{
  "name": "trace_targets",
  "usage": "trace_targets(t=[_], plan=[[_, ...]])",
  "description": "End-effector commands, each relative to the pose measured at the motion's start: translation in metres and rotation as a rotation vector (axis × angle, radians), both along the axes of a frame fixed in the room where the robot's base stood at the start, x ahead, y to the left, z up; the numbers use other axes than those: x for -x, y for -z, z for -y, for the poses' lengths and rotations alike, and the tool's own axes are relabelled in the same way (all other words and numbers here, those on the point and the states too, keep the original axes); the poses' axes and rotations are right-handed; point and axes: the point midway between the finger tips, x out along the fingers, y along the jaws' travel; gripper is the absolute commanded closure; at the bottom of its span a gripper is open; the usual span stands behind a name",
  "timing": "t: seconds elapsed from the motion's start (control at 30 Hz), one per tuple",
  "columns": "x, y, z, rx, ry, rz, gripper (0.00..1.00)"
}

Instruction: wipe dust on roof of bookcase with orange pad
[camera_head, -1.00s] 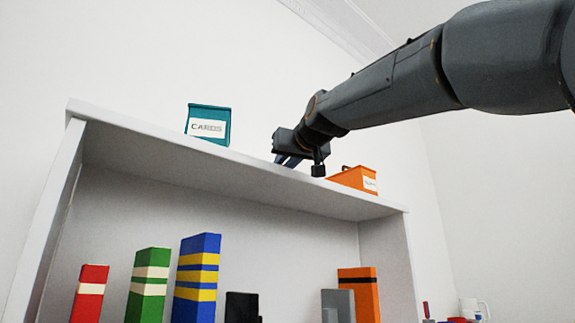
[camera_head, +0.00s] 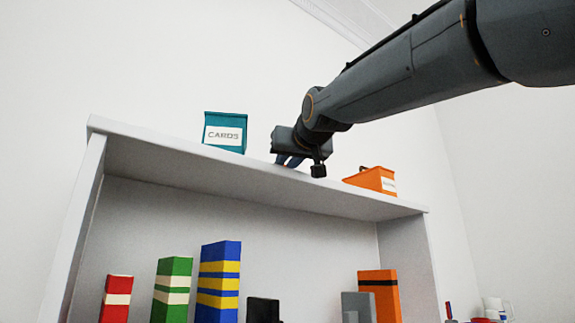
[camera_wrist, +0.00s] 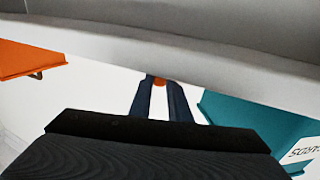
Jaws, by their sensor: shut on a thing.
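The white bookcase (camera_head: 250,180) is seen from below its roof, so the top surface and any dust on it are hidden. My gripper (camera_head: 288,160) reaches over the roof's front edge, between a teal box and an orange box. In the wrist view, its two fingers (camera_wrist: 160,90) are shut on a small orange thing (camera_wrist: 160,81), which looks like the orange pad. Most of the pad is hidden by the fingers. I cannot tell whether it touches the roof.
The teal box labelled CARDS (camera_head: 225,132) stands on the roof just left of my gripper. The orange labelled box (camera_head: 372,180) stands to the right. Coloured blocks, among them a blue and yellow one (camera_head: 219,285), stand on the shelf below. A mug (camera_head: 497,308) shows at lower right.

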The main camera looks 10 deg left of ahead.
Motion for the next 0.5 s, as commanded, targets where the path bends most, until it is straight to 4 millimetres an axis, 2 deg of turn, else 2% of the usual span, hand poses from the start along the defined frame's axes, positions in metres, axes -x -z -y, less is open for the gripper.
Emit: trace_targets(t=[0.03, 0.23, 0.5], plan=[[-0.001, 0.006, -0.002, 0.005, -0.001, -0.01, 1.0], [-0.002, 0.004, -0.002, 0.006, -0.001, -0.012, 1.0], [-0.001, -0.021, -0.001, 0.003, 0.0, -0.009, 1.0]])
